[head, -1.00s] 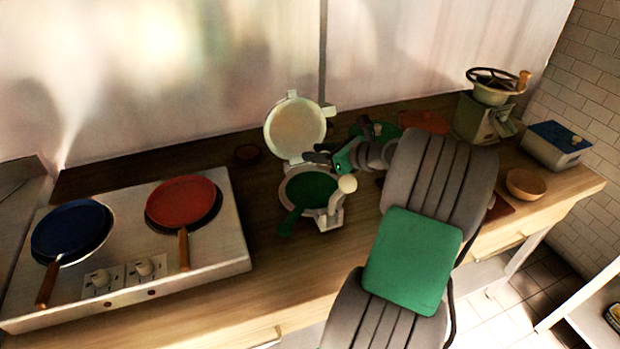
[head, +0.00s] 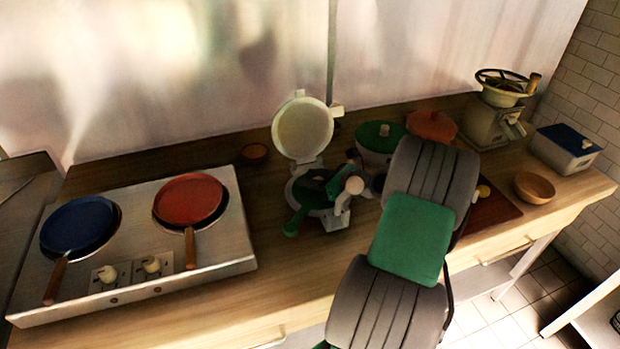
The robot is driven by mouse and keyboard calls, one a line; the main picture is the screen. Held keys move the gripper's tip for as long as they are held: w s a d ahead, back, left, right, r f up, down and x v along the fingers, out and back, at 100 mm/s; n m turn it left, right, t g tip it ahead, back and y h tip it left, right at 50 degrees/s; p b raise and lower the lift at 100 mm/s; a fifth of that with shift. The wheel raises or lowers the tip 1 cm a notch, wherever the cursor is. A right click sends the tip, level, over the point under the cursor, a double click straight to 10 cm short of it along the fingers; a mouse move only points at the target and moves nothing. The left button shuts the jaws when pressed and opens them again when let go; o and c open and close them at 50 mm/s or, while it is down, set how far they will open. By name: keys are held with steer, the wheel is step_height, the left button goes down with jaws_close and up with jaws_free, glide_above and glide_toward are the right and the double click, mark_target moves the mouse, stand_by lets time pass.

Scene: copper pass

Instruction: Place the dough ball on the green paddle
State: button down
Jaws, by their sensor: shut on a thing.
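The green paddle (head: 306,190) lies on the lower plate of an open press (head: 325,215), its handle pointing to the lower left. My gripper (head: 334,186) is low over the right part of the paddle, beside the press. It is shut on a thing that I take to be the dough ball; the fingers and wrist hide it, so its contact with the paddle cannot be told. My arm hides part of the counter behind.
A hob with a blue pan (head: 78,224) and a red pan (head: 188,198) stands left. Behind my arm are a green-lidded pot (head: 380,136) and an orange lid (head: 432,125). A small yellow ball (head: 483,191) shows by a reddish board (head: 497,208), near a wooden bowl (head: 535,187).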

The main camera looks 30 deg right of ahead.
steer(key=shift+f, duration=0.15)
steer(key=c, duration=1)
jaws_free()
steer(key=shift+o, duration=0.2)
steer(key=shift+r, duration=0.2)
steer(key=b+v, duration=0.1)
steer(key=v, duration=1.1)
